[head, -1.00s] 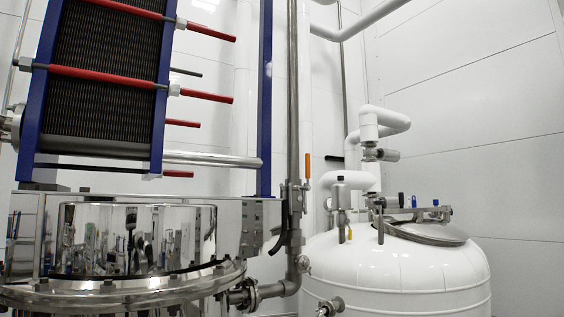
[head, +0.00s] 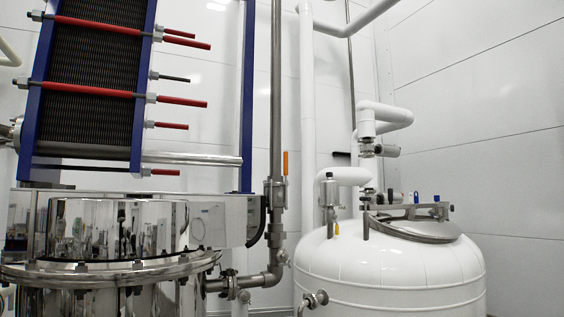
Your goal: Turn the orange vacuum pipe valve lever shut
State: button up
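The orange valve lever (head: 285,163) is small and stands upright in the head view, just right of the middle. It sits beside the grey vertical vacuum pipe (head: 277,95), at the valve body (head: 278,194). The lever runs parallel to the pipe. Nothing touches it or covers it. My gripper and arm are not in the head view.
A shiny steel tank (head: 120,235) stands at the lower left, below a blue-framed plate heat exchanger (head: 95,75) with red rods. A white tank (head: 390,270) with a lid stands at the right. A smaller valve (head: 318,299) sticks out low between the tanks.

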aim_at(286, 184)
jog(key=i+l+u, duration=0.1)
jog(key=l+u, duration=0.2)
jog(key=l, duration=0.8)
jog(key=i+l+u, duration=0.15)
jog(key=l, duration=0.2)
jog(key=i+l+u, duration=0.1)
jog(key=i+l, duration=0.15)
jog(key=i+l+u, duration=0.15)
jog(key=l, duration=0.3)
